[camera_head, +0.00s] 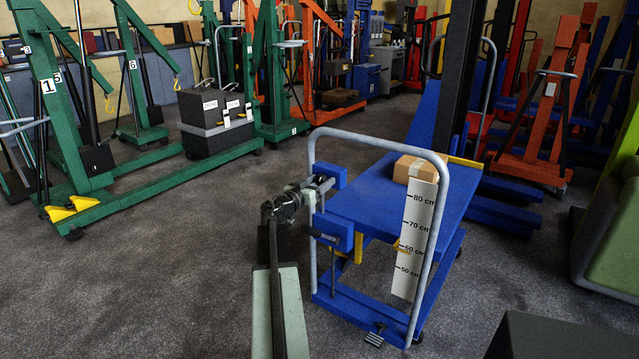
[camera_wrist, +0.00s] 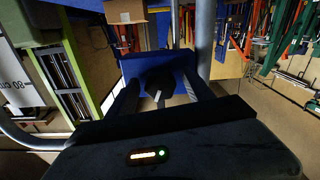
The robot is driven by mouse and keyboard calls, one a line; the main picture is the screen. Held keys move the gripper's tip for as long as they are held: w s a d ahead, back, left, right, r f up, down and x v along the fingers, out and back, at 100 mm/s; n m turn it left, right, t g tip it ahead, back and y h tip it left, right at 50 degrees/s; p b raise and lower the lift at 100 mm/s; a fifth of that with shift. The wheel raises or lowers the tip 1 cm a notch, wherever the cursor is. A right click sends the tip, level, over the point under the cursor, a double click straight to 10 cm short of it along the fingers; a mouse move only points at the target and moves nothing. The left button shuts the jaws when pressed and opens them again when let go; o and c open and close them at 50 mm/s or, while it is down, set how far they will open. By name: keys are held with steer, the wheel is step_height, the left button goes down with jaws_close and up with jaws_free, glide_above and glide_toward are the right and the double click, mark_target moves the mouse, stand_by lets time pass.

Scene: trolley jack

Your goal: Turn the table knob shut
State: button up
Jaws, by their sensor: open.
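The blue lift table (camera_head: 375,195) stands in the middle of the head view, with a grey tube handle at its near end. Two blue boxes sit by the handle's left post. In the wrist view, a dark round knob (camera_wrist: 158,80) with a pale bar on its face stands before a blue panel (camera_wrist: 132,68). My gripper (camera_head: 322,186) is at the upper blue box (camera_head: 334,176). In the wrist view, my gripper (camera_wrist: 163,92) is open, one finger on each side of the knob. I cannot tell whether the fingers touch it. The knob is hidden in the head view.
A cardboard box (camera_head: 416,169) lies on the table top. A white height scale (camera_head: 414,240) hangs at the handle's right. The grey handle post (camera_head: 312,230) is close beside my gripper. Green cranes (camera_head: 75,130) stand at left; the floor between is clear.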

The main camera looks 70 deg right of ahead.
jaws_close()
steer(key=n, duration=0.4)
steer(key=shift+n, duration=0.3)
jaws_free()
steer(key=shift+a, duration=0.1)
steer(key=v, duration=0.7)
steer(key=shift+a, duration=0.3)
